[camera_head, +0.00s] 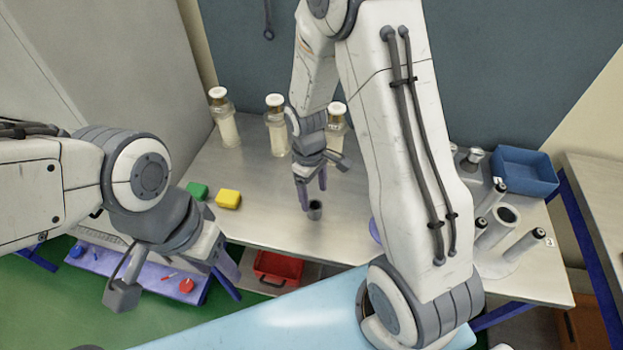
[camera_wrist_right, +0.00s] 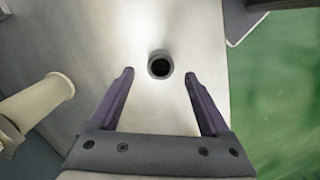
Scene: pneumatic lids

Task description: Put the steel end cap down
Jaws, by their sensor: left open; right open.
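The steel end cap (camera_head: 315,210) appears to be the small dark grey, hollow cylinder standing upright on the steel table, near its front edge. It also shows in the right wrist view (camera_wrist_right: 160,65), with its dark open end facing up. My right gripper (camera_head: 313,197) is open above and just behind the cap. In the wrist view its two fingers are spread apart, and the cap lies just beyond the fingertips, roughly centred between them, held by neither. My left gripper (camera_head: 232,278) is open and empty at the lower left, in front of the table.
Three jars with white lids, one of them (camera_head: 275,125), stand at the back. A yellow block (camera_head: 228,199) and green block (camera_head: 198,190) lie left. A fixture with grey cylinders (camera_head: 505,230) and a blue bin (camera_head: 525,168) are right. A red crate (camera_head: 277,268) sits below.

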